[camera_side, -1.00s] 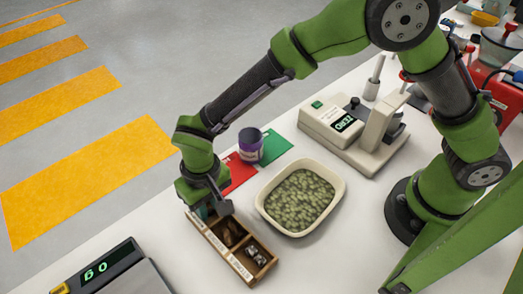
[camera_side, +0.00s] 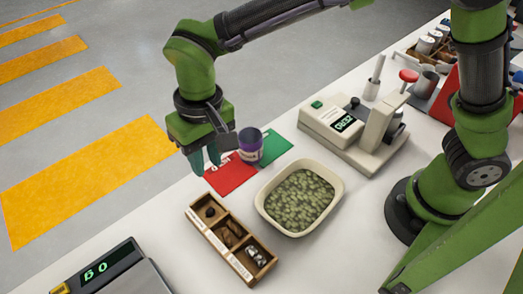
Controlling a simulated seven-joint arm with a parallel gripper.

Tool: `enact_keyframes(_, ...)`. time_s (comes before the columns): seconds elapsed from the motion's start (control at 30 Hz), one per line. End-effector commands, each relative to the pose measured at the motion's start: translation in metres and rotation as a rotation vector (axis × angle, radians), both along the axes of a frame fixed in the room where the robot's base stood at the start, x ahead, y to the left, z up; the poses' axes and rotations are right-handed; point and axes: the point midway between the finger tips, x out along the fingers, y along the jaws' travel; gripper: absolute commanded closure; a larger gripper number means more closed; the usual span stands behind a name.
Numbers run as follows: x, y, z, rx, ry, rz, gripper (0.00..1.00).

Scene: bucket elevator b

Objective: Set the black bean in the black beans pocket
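A wooden tray (camera_side: 247,279) with three pockets in a row stands on the white table at the lower middle. A small dark thing, which looks like the black bean (camera_side: 210,211), lies in its far-left pocket. Brown things (camera_side: 231,234) lie in the middle pocket and pale, dark-marked things (camera_side: 255,255) in the near one. White labels run along the tray's left side, too small to read. My gripper (camera_side: 206,160) hangs above and behind the tray, clear of it. Its teal fingers look apart, with nothing seen between them.
A cream tub (camera_side: 337,207) of greenish beans stands right of the tray. A purple jar (camera_side: 250,145) stands by a red card (camera_side: 230,176) and a green card (camera_side: 277,147), close to my gripper. A scale (camera_side: 115,272) is at lower left, a beige machine (camera_side: 345,130) behind.

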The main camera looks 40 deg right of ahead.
Motion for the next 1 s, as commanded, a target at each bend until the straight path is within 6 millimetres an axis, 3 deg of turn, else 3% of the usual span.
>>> enact_keyframes(0.13, 0.009, -0.062, 0.045, 0.072, -0.077, -0.071, 0.72)
enact_keyframes(0.23, 0.003, -0.116, 0.072, 0.125, -0.149, -0.129, 0.72)
enact_keyframes(0.4, -0.026, -0.195, 0.101, 0.192, -0.296, -0.228, 0.72)
enact_keyframes(0.5, -0.048, -0.232, 0.106, 0.213, -0.388, -0.282, 0.72)
enact_keyframes(0.7, -0.082, -0.272, 0.102, 0.225, -0.518, -0.356, 0.72)
enact_keyframes(1.0, -0.092, -0.281, 0.098, 0.224, -0.560, -0.376, 0.72)
